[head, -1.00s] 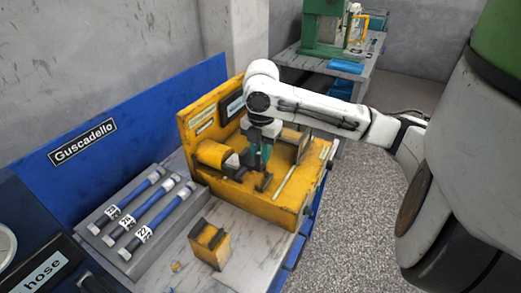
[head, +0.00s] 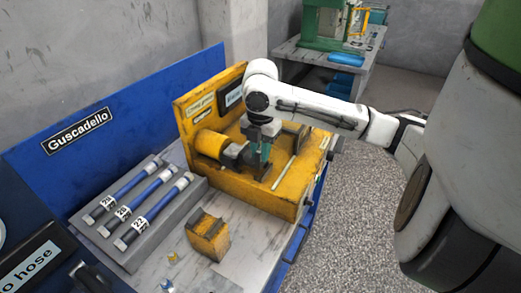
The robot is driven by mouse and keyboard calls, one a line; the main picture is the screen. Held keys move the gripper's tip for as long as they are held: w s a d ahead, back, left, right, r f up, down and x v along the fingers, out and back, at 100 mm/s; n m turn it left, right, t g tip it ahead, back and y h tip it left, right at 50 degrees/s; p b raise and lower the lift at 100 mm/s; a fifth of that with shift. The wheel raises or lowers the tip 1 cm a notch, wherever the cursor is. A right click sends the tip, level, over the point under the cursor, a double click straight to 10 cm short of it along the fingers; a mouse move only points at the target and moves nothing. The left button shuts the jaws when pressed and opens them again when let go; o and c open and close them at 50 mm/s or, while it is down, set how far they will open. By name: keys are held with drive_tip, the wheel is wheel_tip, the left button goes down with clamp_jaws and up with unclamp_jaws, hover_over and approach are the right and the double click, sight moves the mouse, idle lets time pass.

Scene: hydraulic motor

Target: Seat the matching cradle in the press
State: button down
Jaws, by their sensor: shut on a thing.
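The yellow press (head: 272,201) stands on the bench, with a yellow cylinder (head: 209,143) at its left and a dark upright jaw (head: 297,133) at its right. My gripper (head: 257,172) points down into the press bed, between the cylinder and the upright jaw. Its fingers are shut on a dark piece (head: 232,153), which looks like the cradle and lies close to the cylinder's dark end. The fingertips partly hide this piece, so I cannot tell whether it is fully seated. A yellow block with a dark notched top (head: 208,235) stands on the bench in front of the press.
Several blue hoses with number tags (head: 147,201) lie in a grey rack (head: 118,250) at the left. Small fittings (head: 173,258) lie near the front. A blue back panel (head: 110,150) closes off the far left. Another bench with a green machine (head: 325,30) stands behind.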

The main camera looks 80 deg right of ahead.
drive_tip(key=shift+f+b, duration=1.1)
drive_tip(key=shift+f, duration=0.25)
idle(0.4)
drive_tip(key=c, duration=0.9)
unclamp_jaws()
wheel_tip(320, 180, up, 11)
drive_tip(key=shift+f, duration=0.1)
